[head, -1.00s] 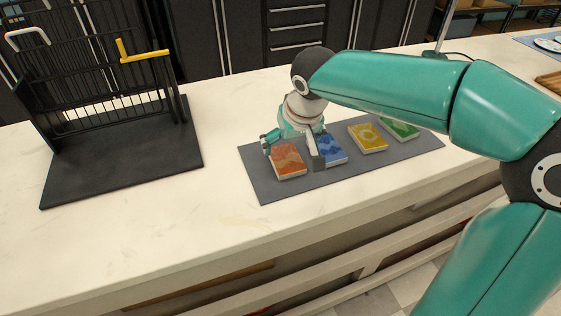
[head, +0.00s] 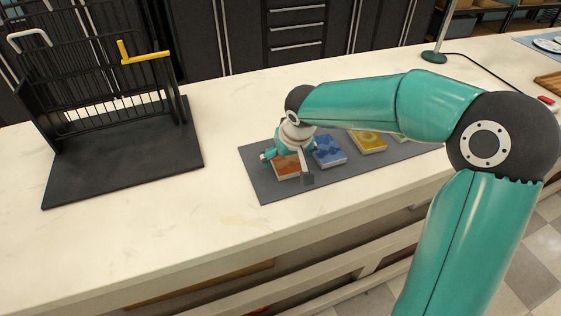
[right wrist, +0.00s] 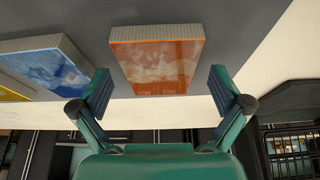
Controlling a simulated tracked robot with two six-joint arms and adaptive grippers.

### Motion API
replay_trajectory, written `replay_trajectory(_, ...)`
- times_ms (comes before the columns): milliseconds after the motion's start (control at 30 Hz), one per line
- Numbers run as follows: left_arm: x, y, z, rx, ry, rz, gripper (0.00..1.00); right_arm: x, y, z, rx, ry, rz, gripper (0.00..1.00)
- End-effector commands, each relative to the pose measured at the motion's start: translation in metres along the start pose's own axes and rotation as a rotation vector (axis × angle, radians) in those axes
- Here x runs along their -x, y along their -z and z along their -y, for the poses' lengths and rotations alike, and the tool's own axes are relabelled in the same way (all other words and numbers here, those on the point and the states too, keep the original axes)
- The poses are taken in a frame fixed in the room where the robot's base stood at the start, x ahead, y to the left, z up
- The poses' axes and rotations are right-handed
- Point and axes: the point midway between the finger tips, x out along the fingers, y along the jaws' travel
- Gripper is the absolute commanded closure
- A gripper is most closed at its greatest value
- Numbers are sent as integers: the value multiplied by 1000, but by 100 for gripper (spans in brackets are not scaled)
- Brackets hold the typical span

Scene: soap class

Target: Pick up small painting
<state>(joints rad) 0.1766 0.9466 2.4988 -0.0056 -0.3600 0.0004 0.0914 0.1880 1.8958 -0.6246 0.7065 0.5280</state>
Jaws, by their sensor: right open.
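Several small paintings lie on a grey mat (head: 262,188) on the counter. The orange one (head: 287,172) is leftmost in the head view, partly hidden by my right gripper (head: 286,169). To its right are a blue one (head: 328,151), a yellow one (head: 367,141) and a mostly hidden green one. In the right wrist view my right gripper (right wrist: 165,93) is open and empty. The orange painting (right wrist: 157,60) shows between and beyond its fingertips, with a gap on each side. The blue painting (right wrist: 50,62) is to the left there. My left gripper is not in view.
A black wire rack (head: 95,75) with a yellow handle stands on a dark base (head: 130,160) on the left of the counter. The counter between base and mat is clear. A lamp-like stand (head: 434,56) with a cable is at the back right.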

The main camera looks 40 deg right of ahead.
Motion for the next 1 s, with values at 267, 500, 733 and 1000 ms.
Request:
replay_trajectory(267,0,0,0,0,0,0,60,0,0,0,0,0,0,42)
replay_trajectory(500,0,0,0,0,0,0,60,0,0,0,0,0,-1,57)
replay_trajectory(733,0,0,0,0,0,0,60,5,2,1,0,1,-2,57)
replay_trajectory(1000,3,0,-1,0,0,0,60,32,14,1,-1,2,-5,57)
